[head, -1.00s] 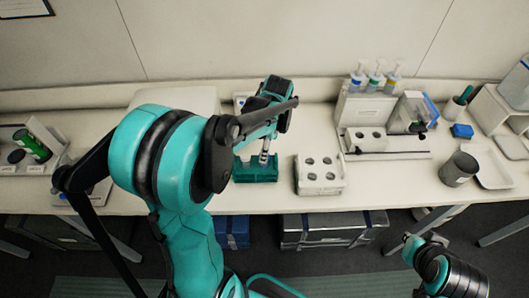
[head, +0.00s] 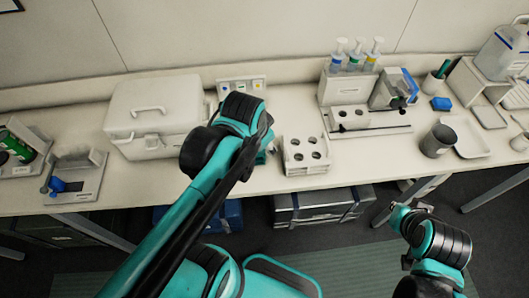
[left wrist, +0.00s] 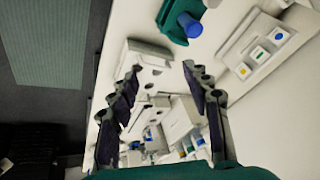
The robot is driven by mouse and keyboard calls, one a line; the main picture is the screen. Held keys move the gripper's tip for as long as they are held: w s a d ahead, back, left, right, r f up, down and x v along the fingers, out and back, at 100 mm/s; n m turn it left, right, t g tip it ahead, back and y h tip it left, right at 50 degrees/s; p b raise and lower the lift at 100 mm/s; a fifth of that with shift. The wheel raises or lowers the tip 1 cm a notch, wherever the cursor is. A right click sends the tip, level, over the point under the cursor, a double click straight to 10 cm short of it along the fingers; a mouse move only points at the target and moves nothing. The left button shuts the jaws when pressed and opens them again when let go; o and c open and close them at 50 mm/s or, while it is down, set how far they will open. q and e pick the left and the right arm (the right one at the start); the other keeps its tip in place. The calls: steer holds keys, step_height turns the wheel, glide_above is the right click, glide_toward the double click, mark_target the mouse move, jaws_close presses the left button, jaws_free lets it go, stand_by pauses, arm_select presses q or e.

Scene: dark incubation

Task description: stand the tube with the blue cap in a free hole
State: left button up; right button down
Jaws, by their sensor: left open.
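The tube with the blue cap (left wrist: 189,26) shows at the top of the left wrist view, cap toward me, at a teal rack (left wrist: 171,14). A white rack (head: 307,165) with several dark, empty-looking holes stands just right of my left arm. It also shows in the left wrist view (left wrist: 136,62), beyond the fingers. My left gripper (left wrist: 162,82) is open with nothing between its fingers, and the blue cap lies outside them. In the head view the forearm mostly hides this gripper.
A white lidded box (head: 150,110) stands left of my left arm. A panel with coloured dots (head: 241,86) lies behind it. A bottle stand (head: 347,90), a grey cup (head: 437,141) and a white tray (head: 468,140) are to the right. The bench front edge is close to the white rack.

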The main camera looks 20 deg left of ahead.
arm_select(q)
steer(key=s+n, duration=0.1)
steer(key=s+d+f+n+t, duration=0.1)
steer(key=n, duration=0.1)
steer(key=s+d+n+t, duration=0.1)
steer(key=shift+d+f+h, duration=0.15)
steer(key=shift+f+h, duration=0.1)
steer(key=shift+h, duration=0.05)
steer(key=shift+f, duration=0.1)
step_height(320, 180, down, 10)
steer(key=b, duration=1)
steer(key=shift+f, duration=0.2)
